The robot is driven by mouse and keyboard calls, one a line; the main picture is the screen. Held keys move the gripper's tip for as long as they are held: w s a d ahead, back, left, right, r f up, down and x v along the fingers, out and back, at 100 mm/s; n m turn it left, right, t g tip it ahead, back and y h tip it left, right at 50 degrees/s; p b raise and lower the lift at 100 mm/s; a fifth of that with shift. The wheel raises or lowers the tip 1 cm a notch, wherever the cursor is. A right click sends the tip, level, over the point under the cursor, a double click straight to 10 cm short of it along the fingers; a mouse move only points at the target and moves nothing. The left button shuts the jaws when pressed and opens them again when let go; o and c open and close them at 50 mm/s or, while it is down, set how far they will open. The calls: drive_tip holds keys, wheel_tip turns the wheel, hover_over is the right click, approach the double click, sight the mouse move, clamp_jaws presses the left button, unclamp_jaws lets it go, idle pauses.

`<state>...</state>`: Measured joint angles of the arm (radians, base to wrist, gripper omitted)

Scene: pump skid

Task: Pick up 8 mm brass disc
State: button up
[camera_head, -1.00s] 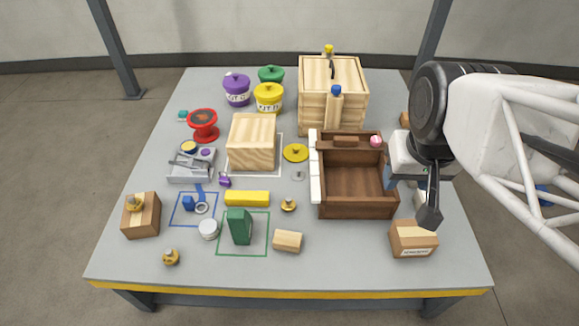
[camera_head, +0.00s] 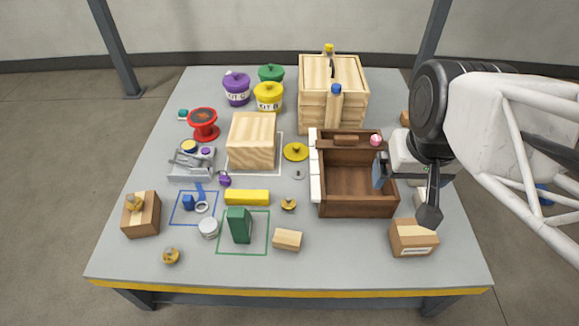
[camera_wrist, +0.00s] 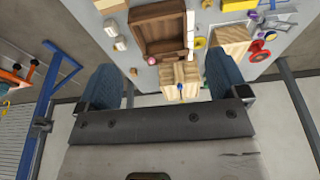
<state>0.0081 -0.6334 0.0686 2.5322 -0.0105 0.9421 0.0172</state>
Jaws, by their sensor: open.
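Several brass-coloured pieces lie on the table. A flat yellow disc with a small knob (camera_head: 296,152) lies left of the brown tray. I cannot tell which is the 8 mm disc; no size marking is readable. My gripper is at the right of the brown tray, well apart from these pieces. In the wrist view my gripper (camera_wrist: 162,84) is open, with blue pads wide apart and nothing between them.
The brown wooden tray (camera_head: 324,207) stands beside my gripper, with a pink ball (camera_head: 376,140) at its back rim. A light wooden block (camera_head: 251,142) stands left of the yellow disc.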

drive_tip(key=w+a+f+m+g+y, duration=0.1)
drive_tip(key=w+a+f+m+y, duration=0.55)
drive_tip(key=w+f, duration=0.4)
drive_tip(key=w+a+f+m+g+y, duration=0.1)
drive_tip(key=w+a+f+m+y, duration=0.4)
drive_tip(key=w+a+f, duration=0.55)
drive_tip(key=w+d+f+m+t+y, duration=0.15)
drive_tip(key=f+m, duration=0.25)
drive_tip(key=f, duration=0.4)
drive_tip(key=w+d+f+m+t, duration=0.1)
drive_tip(key=w+f+m+t, duration=0.2)
drive_tip(key=f, duration=0.5)
drive_tip(key=m+t+h, duration=0.4)
drive_tip(key=m+t, duration=0.1)
drive_tip(key=m, duration=0.5)
approach(290, 204)
drive_tip(key=shift+s+d+r, duration=0.2)
drive_tip(key=shift+s+d, duration=0.05)
drive_tip(key=shift+s, duration=0.35)
drive_tip(key=shift+s+d+r, duration=0.2)
drive_tip(key=shift+s+d, duration=0.05)
drive_tip(key=shift+s, duration=0.4)
drive_tip(key=shift+w+a+f+t+h, duration=0.15)
drive_tip(key=shift+w+a+t+h, duration=0.1)
drive_tip(key=shift+w+t+h, duration=0.1)
drive_tip(key=shift+x, duration=3.4)
